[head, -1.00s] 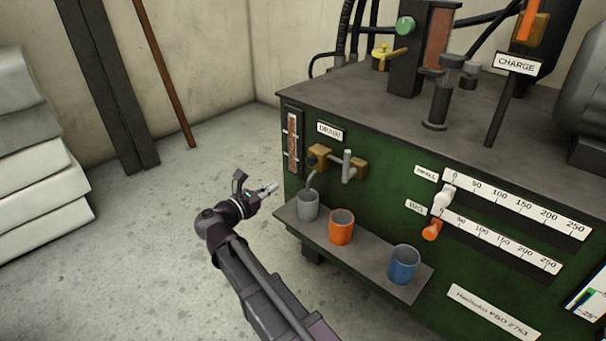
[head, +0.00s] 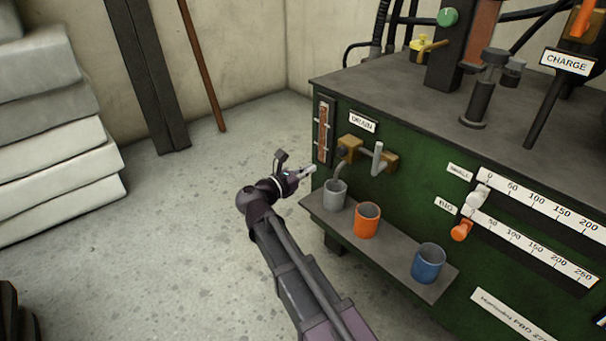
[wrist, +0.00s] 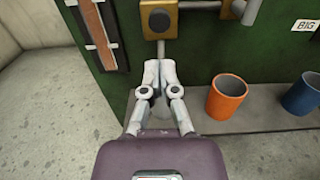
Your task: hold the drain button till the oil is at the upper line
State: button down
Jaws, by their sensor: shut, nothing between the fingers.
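The drain button (wrist: 159,20) is a dark round knob on a brass block of the green machine, and the block shows beside the DRAIN label (head: 363,123) in the head view. My gripper (head: 311,168) is shut and empty, left of and below the button. In the wrist view the closed fingertips (wrist: 160,65) lie below the button, apart from it, and hide most of the grey cup (head: 336,195).
A dark shelf (head: 395,251) below the drain holds the grey cup, an orange cup (head: 367,220) and a blue cup (head: 428,263). A bent spout ends above the grey cup. A T-shaped grey valve handle (head: 377,158) stands right of the button.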

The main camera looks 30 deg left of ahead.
aim_at(339, 151)
jog(key=x, duration=1)
jog(key=shift+w, duration=0.1)
jog(key=shift+x, duration=1.05)
jog(key=shift+w+a+r, duration=0.1)
jog(key=shift+w+r, duration=0.1)
dwell(0.8)
dwell(3.7)
jog(key=shift+s, duration=0.15)
jog(key=shift+s+a+f, duration=0.1)
jog(key=shift+s+f, duration=0.05)
jog(key=shift+s, duration=0.3)
jog(key=v, duration=1.4)
